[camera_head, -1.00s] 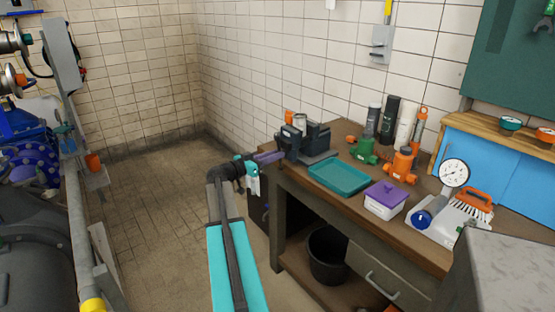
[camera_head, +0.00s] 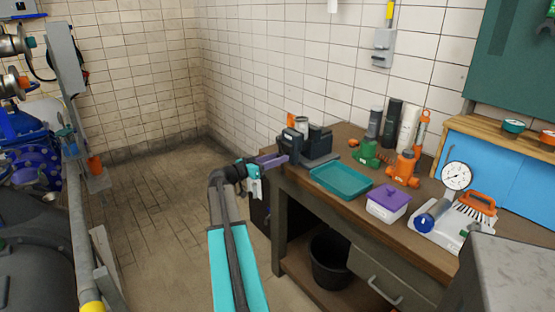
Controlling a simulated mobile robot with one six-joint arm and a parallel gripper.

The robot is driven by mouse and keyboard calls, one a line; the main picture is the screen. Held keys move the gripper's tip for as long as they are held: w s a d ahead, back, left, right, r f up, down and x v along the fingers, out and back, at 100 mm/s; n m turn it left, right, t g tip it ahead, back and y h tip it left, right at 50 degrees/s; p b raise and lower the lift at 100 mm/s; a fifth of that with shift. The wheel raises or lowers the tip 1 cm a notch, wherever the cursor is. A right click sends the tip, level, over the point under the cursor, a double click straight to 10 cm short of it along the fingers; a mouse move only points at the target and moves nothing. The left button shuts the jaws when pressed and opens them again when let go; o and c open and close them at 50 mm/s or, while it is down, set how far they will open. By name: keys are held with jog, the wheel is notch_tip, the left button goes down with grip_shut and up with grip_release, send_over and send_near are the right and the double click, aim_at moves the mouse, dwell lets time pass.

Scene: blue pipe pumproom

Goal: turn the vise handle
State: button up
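My gripper (camera_head: 283,160), with purple fingers, reaches in from the left at the front left side of the vise. The fingertips look close to or against the vise's front, but I cannot tell whether they touch. The fingers overlap in this view, so their opening does not show.
A teal tray (camera_head: 340,181) lies right of the vise, then a purple-lidded tub (camera_head: 387,202) and a gauge (camera_head: 456,177). Green (camera_head: 367,153) and orange (camera_head: 403,168) pump-like parts stand behind. A black bucket (camera_head: 329,260) is under the bench. Floor at left is open.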

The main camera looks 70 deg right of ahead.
jog(key=b+v, duration=0.2)
jog(key=v, duration=1.1)
jog(key=shift+w+a+b, duration=0.2)
jog(key=shift+a+b, duration=0.05)
jog(key=shift+b, duration=0.1)
jog(key=shift+d+f+b, duration=0.15)
jog(key=shift+f+b, duration=0.05)
jog(key=shift+b, duration=0.95)
jog(key=shift+r, duration=0.1)
jog(key=shift+s+d, duration=0.1)
jog(key=shift+d, duration=0.05)
jog(key=p+x, duration=0.2)
jog(key=x, duration=1.1)
jog(key=shift+d, duration=0.2)
jog(key=shift+s, duration=0.1)
grip_shut()
